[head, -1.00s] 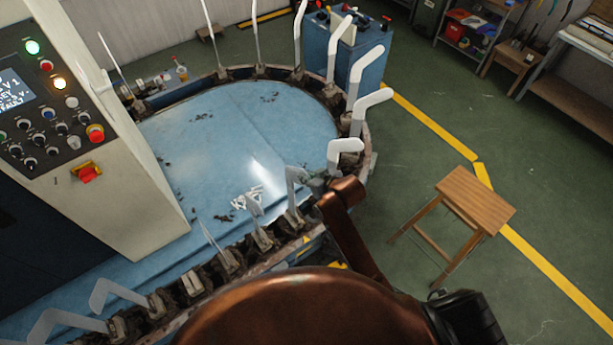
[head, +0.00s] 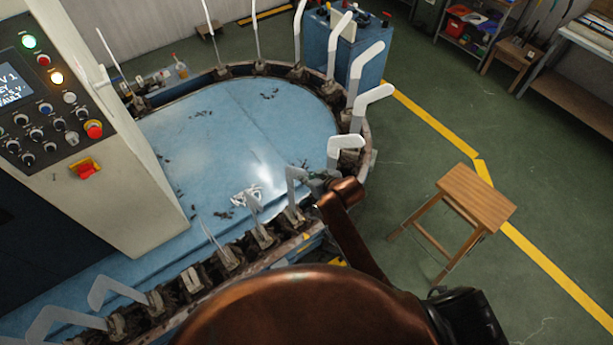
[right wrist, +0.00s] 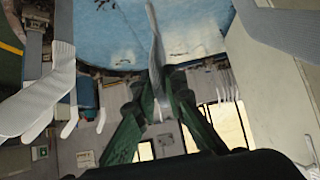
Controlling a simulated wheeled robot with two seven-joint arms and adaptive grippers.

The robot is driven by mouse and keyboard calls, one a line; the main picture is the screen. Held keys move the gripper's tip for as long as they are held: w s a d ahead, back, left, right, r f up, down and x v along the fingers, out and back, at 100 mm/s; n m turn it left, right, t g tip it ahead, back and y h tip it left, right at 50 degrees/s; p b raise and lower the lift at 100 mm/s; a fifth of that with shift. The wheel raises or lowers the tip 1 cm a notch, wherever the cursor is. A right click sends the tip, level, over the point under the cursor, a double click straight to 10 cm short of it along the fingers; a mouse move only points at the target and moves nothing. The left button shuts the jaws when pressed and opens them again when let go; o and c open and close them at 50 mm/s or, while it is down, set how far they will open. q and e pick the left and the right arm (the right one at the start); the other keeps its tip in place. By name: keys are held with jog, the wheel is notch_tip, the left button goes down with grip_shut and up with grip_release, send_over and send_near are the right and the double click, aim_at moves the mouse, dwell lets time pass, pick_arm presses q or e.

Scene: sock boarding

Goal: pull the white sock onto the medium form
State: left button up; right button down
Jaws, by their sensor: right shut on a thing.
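The medium form (head: 292,184) appears to be the grey, foot-shaped plate on the near rim of the oval machine. My right gripper (head: 318,184) is low beside it, at the end of my copper-coloured arm, small and partly hidden. In the right wrist view its green fingers (right wrist: 160,90) close around a thin grey form (right wrist: 155,40) seen edge-on. A little white (right wrist: 158,108) shows between the fingers and looks like the white sock, though its outline is mostly hidden. How far it covers the form I cannot tell. My left gripper is out of view.
Several white forms (head: 372,98) stand along the right rim, close to my arm. Grey forms (head: 112,288) line the near rim. A control cabinet (head: 128,190) stands at left. A wooden stool (head: 476,198) stands on the floor at right, with clear floor around it.

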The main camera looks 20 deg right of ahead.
jog(key=shift+f, duration=0.25)
jog(key=c, duration=1.9)
grip_release()
jog(key=shift+r, duration=0.1)
jog(key=v, duration=1.2)
